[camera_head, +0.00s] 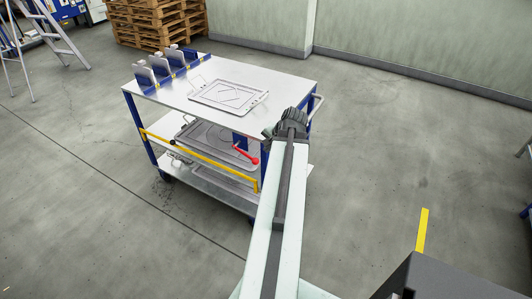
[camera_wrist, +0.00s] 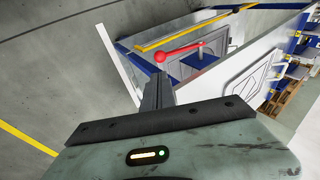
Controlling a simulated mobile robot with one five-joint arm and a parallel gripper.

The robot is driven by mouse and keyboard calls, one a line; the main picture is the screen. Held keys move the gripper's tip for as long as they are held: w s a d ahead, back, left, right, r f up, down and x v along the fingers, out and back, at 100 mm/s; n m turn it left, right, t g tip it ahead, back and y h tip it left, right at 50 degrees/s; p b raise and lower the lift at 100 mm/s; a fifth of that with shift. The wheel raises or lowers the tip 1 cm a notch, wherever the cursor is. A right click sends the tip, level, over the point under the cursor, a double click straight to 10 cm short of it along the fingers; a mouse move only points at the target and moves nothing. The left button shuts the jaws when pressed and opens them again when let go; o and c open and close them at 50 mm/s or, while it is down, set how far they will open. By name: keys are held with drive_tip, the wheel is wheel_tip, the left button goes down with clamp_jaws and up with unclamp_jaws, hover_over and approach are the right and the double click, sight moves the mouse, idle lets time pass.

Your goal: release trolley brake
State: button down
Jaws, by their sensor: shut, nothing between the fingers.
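The trolley (camera_head: 225,78) has a white top, blue legs and lower shelves. A red brake lever (camera_head: 246,153) sits at its near side, below the top, beside a blue plate. In the wrist view the red lever (camera_wrist: 185,49) has a round knob at its left end and points right. My gripper (camera_wrist: 157,82) is shut and empty. Its dark fingers appear just below the red knob in the wrist view, but I cannot tell the exact gap.
A yellow bar (camera_head: 195,158) runs along the trolley's near side. A grey plate (camera_head: 228,97) and several blue holders lie on the top. Wooden pallets (camera_head: 160,20) and a ladder (camera_head: 52,35) stand behind. The floor to the right is mostly clear.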

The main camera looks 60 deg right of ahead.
sight(257, 160)
drive_tip(key=b+x, duration=0.9)
drive_tip(key=x, duration=0.3)
drive_tip(key=shift+f+b, duration=0.25)
drive_tip(key=shift+b, duration=0.15)
drive_tip(key=shift+f, duration=0.15)
drive_tip(key=shift+w, duration=0.1)
